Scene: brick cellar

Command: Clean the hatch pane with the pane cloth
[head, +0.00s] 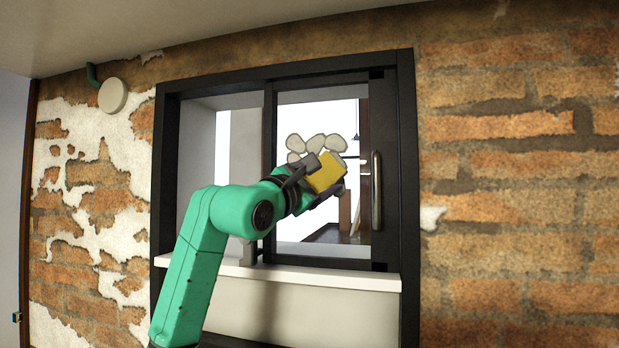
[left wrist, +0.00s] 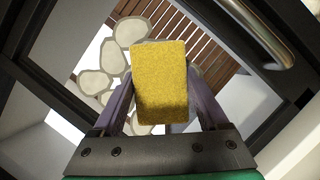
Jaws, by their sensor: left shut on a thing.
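The pane cloth (head: 326,174) is a yellow block-shaped pad. My left gripper (head: 318,178) is shut on it and holds it up in front of the hatch pane (head: 353,115). In the left wrist view the cloth (left wrist: 160,82) sits between the two fingers of the gripper (left wrist: 162,105). Several pale grey-beige rounded patches (head: 314,142) show on the pane above and left of the cloth; they also show in the left wrist view (left wrist: 95,82). The cloth and gripper hide part of the pane. I cannot tell whether the cloth touches the pane. My right gripper is out of view.
A black frame (head: 409,180) surrounds the hatch, with a metal bar handle (head: 376,190) at the right of the pane. A white sill (head: 330,278) juts out below. Brick wall (head: 515,200) lies on both sides. A round white cover (head: 113,95) is at upper left.

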